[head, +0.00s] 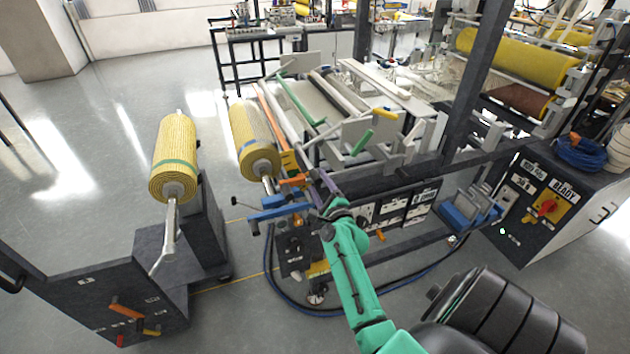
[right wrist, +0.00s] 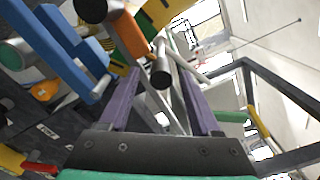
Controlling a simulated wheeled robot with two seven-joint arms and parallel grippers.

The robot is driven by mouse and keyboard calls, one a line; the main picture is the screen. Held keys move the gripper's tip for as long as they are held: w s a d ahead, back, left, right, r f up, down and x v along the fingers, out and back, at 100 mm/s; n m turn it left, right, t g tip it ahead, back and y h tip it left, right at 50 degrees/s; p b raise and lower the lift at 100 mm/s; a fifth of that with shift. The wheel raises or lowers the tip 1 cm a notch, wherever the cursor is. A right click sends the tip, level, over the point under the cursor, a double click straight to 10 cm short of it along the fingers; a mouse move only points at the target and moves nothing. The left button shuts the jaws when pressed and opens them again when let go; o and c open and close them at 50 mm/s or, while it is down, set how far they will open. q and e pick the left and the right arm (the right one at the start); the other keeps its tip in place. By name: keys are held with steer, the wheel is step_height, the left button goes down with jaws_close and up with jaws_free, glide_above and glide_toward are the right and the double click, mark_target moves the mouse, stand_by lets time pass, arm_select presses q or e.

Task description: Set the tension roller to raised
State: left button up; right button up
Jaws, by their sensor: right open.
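My right gripper (head: 322,180) reaches the near end of the laminating machine, beside an orange handle (head: 293,181) and a blue clamp-like part (head: 278,209). In the right wrist view, its two purple fingers (right wrist: 158,78) are apart. A rod with a black end (right wrist: 161,76) shows in line with the gap between them; I cannot tell whether it touches them. The orange handle (right wrist: 126,30) and the blue part (right wrist: 75,48) are left of the fingers. Long rollers (head: 322,95) run across the machine frame; which one is the tension roller I cannot tell. My left gripper is not in view.
Yellow mesh rolls sit on spindles at the left (head: 175,155) and beside the machine (head: 250,130). Blue hoses (head: 290,300) lie on the floor below. Open floor lies at far left.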

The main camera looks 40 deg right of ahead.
steer(key=x, duration=0.3)
steer(key=shift+d+b, duration=0.15)
steer(key=shift+b, duration=0.2)
jaws_close()
stand_by(1.0)
